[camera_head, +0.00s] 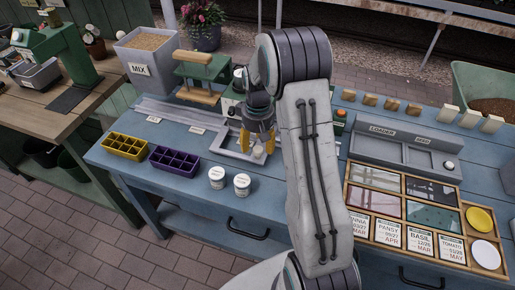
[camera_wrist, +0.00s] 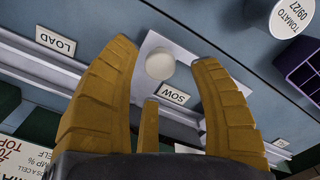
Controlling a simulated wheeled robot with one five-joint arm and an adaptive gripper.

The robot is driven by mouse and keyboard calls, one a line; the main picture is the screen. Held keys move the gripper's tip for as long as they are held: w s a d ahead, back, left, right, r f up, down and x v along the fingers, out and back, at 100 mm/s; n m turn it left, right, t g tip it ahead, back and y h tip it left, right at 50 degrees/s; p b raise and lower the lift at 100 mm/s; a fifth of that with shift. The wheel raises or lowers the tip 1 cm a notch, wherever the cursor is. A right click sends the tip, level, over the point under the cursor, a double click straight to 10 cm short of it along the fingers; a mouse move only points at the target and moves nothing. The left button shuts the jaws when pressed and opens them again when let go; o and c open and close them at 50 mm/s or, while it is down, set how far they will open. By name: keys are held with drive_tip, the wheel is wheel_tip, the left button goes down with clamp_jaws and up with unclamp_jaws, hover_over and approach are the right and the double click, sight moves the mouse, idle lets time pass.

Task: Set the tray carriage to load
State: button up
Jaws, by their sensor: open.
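My gripper (camera_head: 258,146) is open above the rail, its yellow fingers spread. It also shows in the wrist view (camera_wrist: 168,100). Between and beyond the fingertips there is a pale round knob (camera_wrist: 160,65) on the light grey plate of the tray carriage (camera_wrist: 151,43). The fingers do not visibly grip the knob. The carriage sits by the SOW label (camera_wrist: 174,94). The LOAD label (camera_wrist: 55,42) is farther left in the wrist view. In the head view the carriage's grey plate (camera_head: 228,146) is partly hidden by my gripper.
A yellow cell tray (camera_head: 124,146), a purple cell tray (camera_head: 174,160) and two white jars (camera_head: 242,184) stand on the blue bench in front of the rail (camera_head: 172,112). A green press (camera_head: 203,70) stands behind it. A seed-packet box (camera_head: 402,242) is at right.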

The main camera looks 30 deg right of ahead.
drive_tip(key=shift+f, duration=1.4)
drive_tip(key=shift+c, duration=0.5)
clamp_jaws()
